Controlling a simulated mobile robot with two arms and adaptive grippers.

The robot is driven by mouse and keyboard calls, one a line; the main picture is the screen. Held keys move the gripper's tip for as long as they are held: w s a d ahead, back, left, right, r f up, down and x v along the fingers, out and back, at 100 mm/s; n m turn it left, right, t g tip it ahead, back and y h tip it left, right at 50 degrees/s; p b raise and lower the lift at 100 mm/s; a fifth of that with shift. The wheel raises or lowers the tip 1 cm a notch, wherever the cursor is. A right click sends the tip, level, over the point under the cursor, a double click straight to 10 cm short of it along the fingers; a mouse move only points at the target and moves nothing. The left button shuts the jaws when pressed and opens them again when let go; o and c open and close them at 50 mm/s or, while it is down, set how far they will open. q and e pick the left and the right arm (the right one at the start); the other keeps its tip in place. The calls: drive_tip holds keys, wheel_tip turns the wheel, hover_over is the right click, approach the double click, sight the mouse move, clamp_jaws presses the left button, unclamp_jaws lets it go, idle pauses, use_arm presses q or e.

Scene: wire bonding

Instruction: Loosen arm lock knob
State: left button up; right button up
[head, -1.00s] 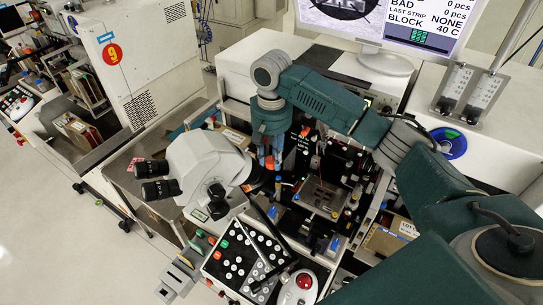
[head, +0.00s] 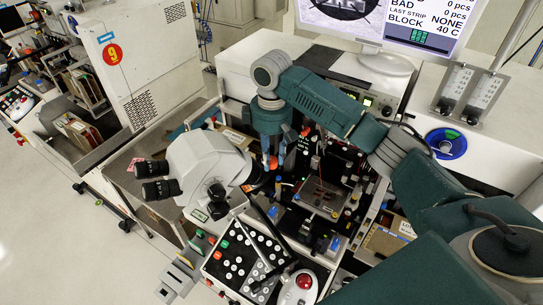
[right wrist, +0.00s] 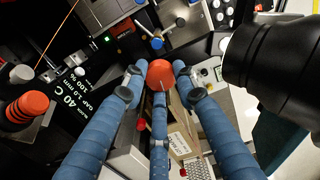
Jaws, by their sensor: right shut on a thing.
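The arm lock knob appears to be the round orange-red knob (right wrist: 160,73) in the middle of the right wrist view. The blue fingers of my right gripper (right wrist: 160,82) close around it from the left, the right and below. In the head view my right gripper (head: 271,152) hangs down just right of the white microscope (head: 206,165). There the arm and fingers largely hide the knob. My left gripper is in neither view.
In the head view, a button panel (head: 240,255) is in front and a monitor (head: 380,20) behind. Machine parts crowd the gripper.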

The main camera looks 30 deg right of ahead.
sight(272, 160)
drive_tip(key=n, duration=0.4)
drive_tip(key=shift+n, duration=1.9)
drive_tip(key=o, duration=1.2)
drive_tip(key=shift+c, duration=0.2)
wheel_tip(272, 160, up, 12)
drive_tip(key=shift+d, duration=0.1)
